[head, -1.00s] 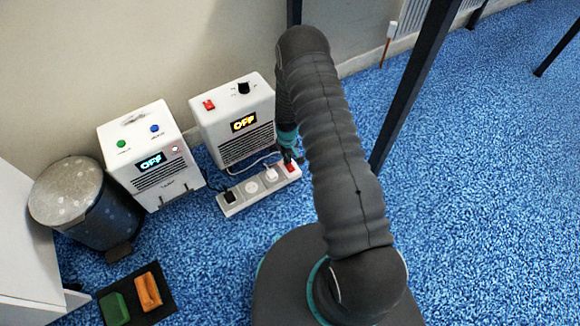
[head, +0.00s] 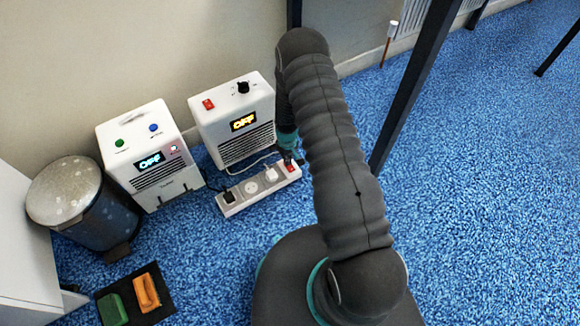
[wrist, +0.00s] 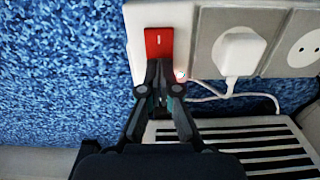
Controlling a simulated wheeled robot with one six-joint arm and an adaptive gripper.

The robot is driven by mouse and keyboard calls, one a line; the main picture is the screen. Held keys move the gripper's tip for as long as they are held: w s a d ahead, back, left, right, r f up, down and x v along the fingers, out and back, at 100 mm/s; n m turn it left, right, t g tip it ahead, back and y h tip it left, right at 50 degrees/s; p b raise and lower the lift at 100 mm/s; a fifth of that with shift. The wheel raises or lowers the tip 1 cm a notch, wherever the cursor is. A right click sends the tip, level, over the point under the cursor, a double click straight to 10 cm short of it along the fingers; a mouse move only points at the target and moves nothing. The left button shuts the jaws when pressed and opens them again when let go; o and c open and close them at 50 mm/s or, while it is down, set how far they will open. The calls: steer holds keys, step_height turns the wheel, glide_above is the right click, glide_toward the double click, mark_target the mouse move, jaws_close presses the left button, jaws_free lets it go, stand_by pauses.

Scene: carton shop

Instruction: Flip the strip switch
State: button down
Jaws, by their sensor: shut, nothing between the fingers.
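A white power strip (head: 236,206) lies on the blue carpet in front of two white box units. Its red rocker switch (head: 291,168) is at the right end, and it also fills the upper middle of the wrist view (wrist: 158,42). A small reddish glow shows beside the switch in the wrist view. My gripper (wrist: 160,66) is shut and empty, its fingertips over the lower part of the red switch. I cannot tell whether they touch it. In the head view my gripper (head: 291,157) is at the switch end, partly hidden by my arm.
A white plug (wrist: 238,52) and a black plug (head: 228,197) sit in the strip. Two units, left (head: 150,185) and right (head: 230,118), show OFF. A bin (head: 95,215) and a dark mat (head: 168,308) with green and orange blocks are at left. A dark table leg (head: 405,100) stands right.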

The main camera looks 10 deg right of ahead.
steer(key=shift+f, duration=0.2)
steer(key=shift+r, duration=0.2)
steer(key=shift+r+p, duration=1.55)
steer(key=shift+r, duration=1.85)
steer(key=s+m+g, duration=0.1)
steer(key=s+g, duration=0.1)
steer(key=s, duration=0.5)
steer(key=s+r+m+t, duration=0.1)
steer(key=s+r, duration=0.6)
steer(key=r, duration=1.1)
steer(key=s+r+t, duration=0.4)
steer(key=s+r, duration=0.4)
steer(key=r, duration=0.9)
steer(key=s+r+m+t, duration=0.1)
steer(key=s+r, duration=0.7)
steer(key=r, duration=1)
steer(key=shift+s+r+m+t+p, duration=0.25)
steer(key=shift+r+m+t+p, duration=0.15)
steer(key=shift+t, duration=0.4)
